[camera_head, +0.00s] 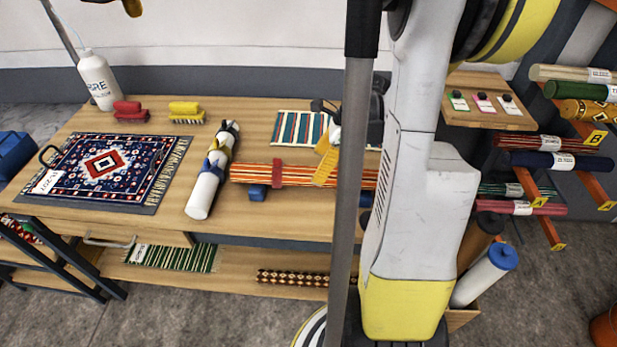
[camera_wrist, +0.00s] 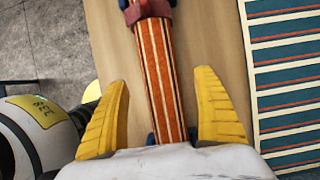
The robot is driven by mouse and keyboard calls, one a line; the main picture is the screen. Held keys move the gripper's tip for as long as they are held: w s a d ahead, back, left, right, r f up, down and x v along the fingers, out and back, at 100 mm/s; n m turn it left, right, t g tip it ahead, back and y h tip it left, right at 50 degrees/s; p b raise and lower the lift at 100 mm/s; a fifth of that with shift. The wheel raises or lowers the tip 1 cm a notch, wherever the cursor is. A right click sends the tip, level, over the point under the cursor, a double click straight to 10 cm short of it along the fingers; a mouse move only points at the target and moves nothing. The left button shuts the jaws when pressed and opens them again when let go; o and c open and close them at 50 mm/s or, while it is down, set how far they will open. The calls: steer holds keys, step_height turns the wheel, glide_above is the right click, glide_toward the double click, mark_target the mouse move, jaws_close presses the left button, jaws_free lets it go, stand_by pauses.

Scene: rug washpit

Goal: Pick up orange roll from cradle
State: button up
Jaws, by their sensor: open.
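The orange roll (camera_head: 303,174), striped orange, dark red and cream with a red band, lies across blue cradle supports (camera_head: 257,192) on the wooden table. In the wrist view the roll (camera_wrist: 160,75) runs lengthwise between the two yellow fingers of my gripper (camera_wrist: 162,115). The fingers are open, one on each side, with visible gaps to the roll. In the head view one yellow finger of my gripper (camera_head: 326,162) shows over the roll, left of my arm. My arm and a grey pole hide part of the roll and its right side.
A patterned rug (camera_head: 105,168), brushes (camera_head: 130,111) and a white bottle (camera_head: 98,80) are farther left. A rack of rolls (camera_head: 556,160) stands right.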

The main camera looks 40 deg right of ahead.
mark_target(314, 169)
steer(key=b+x, duration=0.2)
steer(key=x, duration=0.3)
steer(key=shift+w+a, duration=0.1)
steer(key=shift+w, duration=0.05)
steer(key=shift+r, duration=0.1)
steer(key=c, duration=1.5)
